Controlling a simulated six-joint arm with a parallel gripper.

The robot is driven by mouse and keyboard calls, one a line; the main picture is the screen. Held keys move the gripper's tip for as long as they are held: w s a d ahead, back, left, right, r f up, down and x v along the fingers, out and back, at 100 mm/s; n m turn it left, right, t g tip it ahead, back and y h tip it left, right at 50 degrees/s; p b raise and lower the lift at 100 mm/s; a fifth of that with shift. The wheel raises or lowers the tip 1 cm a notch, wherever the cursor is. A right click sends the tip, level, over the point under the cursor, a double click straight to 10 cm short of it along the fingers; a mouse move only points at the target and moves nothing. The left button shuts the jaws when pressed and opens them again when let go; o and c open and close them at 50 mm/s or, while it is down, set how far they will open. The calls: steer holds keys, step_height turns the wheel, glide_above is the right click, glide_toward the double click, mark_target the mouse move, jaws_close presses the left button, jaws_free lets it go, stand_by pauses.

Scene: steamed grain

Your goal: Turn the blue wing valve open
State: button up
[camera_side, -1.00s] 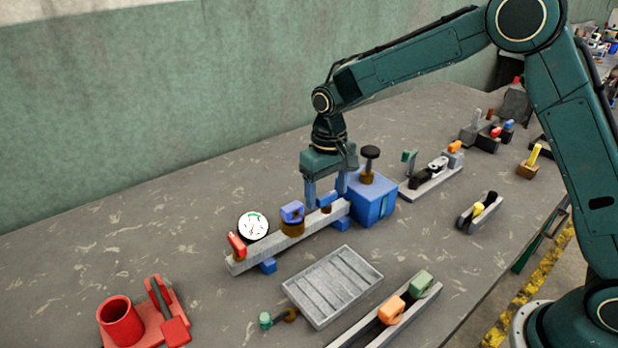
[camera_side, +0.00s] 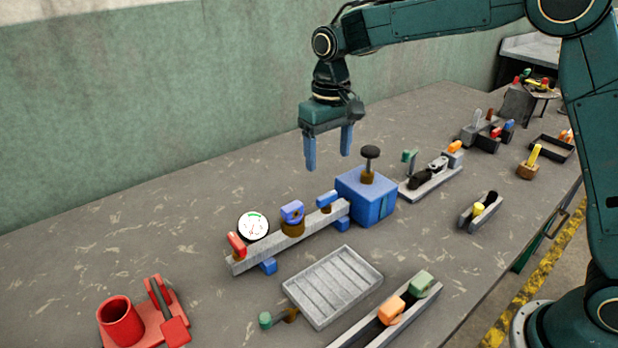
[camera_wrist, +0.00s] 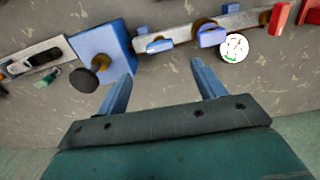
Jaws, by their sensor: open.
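A small flat blue wing handle (camera_side: 327,199) sits on a low brown stem near the right end of a grey rail (camera_side: 262,248). It also shows in the wrist view (camera_wrist: 160,46), lying roughly along the rail. A larger blue valve piece (camera_side: 292,212) on a thick brown stem stands left of it on the same rail in the side view, and I see it in the wrist view (camera_wrist: 211,38). My gripper (camera_side: 328,161) is open and empty, in the air above the wing handle and apart from it. Its two blue fingers point down, and they show in the wrist view (camera_wrist: 161,70).
A blue box (camera_side: 366,206) with a black knob (camera_side: 370,152) stands at the rail's right end. A round gauge (camera_side: 253,226) and a red handle (camera_side: 236,245) are at its left. A grey ribbed tray (camera_side: 333,287) lies in front. The bench behind the rail is clear.

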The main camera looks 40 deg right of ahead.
step_height(320, 180, up, 4)
steer(key=shift+r, duration=0.1)
stand_by(0.5)
steer(key=s+d+r+t, duration=0.1)
steer(key=s+d+r, duration=0.25)
steer(key=s, duration=0.45)
steer(key=s+d+r+t, duration=0.2)
steer(key=s+d+r, duration=0.15)
steer(key=s, duration=0.45)
steer(key=s+d+f+t, duration=0.2)
steer(key=s+f, duration=0.2)
steer(key=s, duration=1)
steer(key=shift+s+f+t, duration=0.15)
steer(key=shift+s+t, duration=0.15)
